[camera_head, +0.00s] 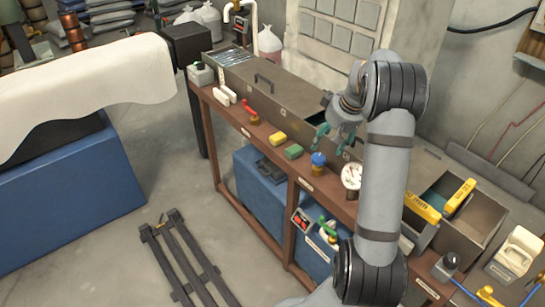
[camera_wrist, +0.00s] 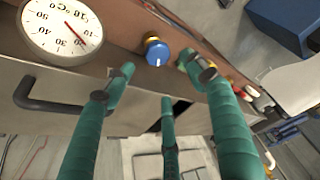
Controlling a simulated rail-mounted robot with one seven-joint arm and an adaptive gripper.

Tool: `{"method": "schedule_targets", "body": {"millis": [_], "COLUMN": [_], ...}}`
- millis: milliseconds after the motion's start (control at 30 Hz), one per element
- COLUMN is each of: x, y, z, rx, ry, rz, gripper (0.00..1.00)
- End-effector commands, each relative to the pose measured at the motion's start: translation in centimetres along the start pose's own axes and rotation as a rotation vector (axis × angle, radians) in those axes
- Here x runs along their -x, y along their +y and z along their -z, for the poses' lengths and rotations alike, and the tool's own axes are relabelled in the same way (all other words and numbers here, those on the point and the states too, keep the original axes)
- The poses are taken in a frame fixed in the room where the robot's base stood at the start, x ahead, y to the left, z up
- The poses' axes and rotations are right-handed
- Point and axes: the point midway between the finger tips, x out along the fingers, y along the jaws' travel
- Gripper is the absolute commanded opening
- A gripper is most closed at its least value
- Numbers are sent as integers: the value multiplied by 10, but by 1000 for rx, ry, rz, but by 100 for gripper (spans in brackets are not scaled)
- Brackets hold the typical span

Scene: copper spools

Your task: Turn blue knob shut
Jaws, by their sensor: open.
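The blue knob (camera_head: 318,159) sits on a brass-coloured fitting on the brown bench ledge, between the green block and the round dial gauge. In the wrist view the blue knob (camera_wrist: 157,54) shows a white mark on its face, roughly upright in the picture. My gripper (camera_head: 331,140) has teal fingers, spread open and empty, above and just behind the knob in the head view. In the wrist view my gripper (camera_wrist: 158,76) has its fingertips around the knob's lower side in the picture. No finger is visibly closed on the knob; exact clearance cannot be told.
The dial gauge (camera_head: 351,176) stands close to the knob's right. A green block (camera_head: 294,151), yellow block (camera_head: 280,139) and red-handled valve (camera_head: 251,115) line the ledge to the left. A long grey metal box (camera_head: 265,85) stands behind. Floor in front is partly clear.

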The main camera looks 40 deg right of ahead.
Motion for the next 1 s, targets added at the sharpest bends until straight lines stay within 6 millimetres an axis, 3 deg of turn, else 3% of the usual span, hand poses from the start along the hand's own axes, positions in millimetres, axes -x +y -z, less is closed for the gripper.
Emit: {"method": "schedule_targets", "body": {"millis": [167,400,600,1000], "x": [-18,-64,-91,-102], "y": [4,2,3,3], "z": [-1,-1,0,0], "rx": [0,0,1,1], "ry": [-2,-3,0,2], "rz": [0,1,-1,-2], "gripper": [60,60,60,60]}}
